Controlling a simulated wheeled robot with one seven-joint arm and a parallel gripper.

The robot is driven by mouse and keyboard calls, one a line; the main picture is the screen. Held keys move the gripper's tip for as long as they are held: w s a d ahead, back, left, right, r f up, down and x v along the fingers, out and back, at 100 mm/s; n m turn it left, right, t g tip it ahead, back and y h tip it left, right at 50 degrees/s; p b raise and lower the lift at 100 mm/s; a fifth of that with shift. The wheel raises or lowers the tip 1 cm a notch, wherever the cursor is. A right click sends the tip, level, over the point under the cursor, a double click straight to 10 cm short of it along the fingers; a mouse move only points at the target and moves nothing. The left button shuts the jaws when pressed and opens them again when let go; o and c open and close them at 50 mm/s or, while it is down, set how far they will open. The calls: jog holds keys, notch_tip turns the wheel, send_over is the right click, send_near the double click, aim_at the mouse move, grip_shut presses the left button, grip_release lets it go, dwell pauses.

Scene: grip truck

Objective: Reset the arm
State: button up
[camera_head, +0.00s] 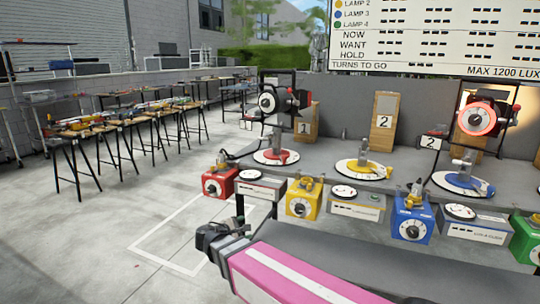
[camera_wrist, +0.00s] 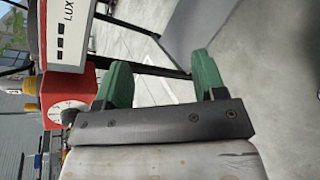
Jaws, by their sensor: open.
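My arm, pink with a white stripe, reaches in from the bottom right of the head view. My gripper (camera_head: 208,236) is at its left end, in front of the bench and over the concrete floor. In the wrist view my gripper (camera_wrist: 160,74) shows two green fingers standing apart with nothing between them. The red dial box (camera_wrist: 58,95) and a white LUX panel (camera_wrist: 68,35) lie to the left of the fingers there. The red dial box (camera_head: 218,183) also shows in the head view, beyond the gripper, with a visible gap between them.
A grey bench (camera_head: 325,180) carries lamps on round bases. Yellow (camera_head: 303,200), blue (camera_head: 412,222) and green (camera_head: 527,240) dial boxes line its front edge. A scoreboard (camera_head: 430,40) stands behind. Trestle tables (camera_head: 125,120) stand at the left. The floor at left front is clear.

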jog(key=s+d+f+m+g+y, duration=0.1)
jog(key=d+f+m+g+y, duration=0.2)
jog(key=d+m, duration=0.3)
jog(key=s+d+f+m+g+y, duration=0.2)
jog(key=d+f+m, duration=0.4)
jog(key=d, duration=0.7)
jog(key=s+d+f+m+g+y, duration=0.2)
jog(key=d+m+g, duration=0.4)
jog(key=d, duration=0.4)
notch_tip(320, 180, down, 3)
jog(key=shift+r+m+y, duration=0.15)
jog(key=shift+m+y, duration=0.35)
jog(key=shift+y, duration=0.4)
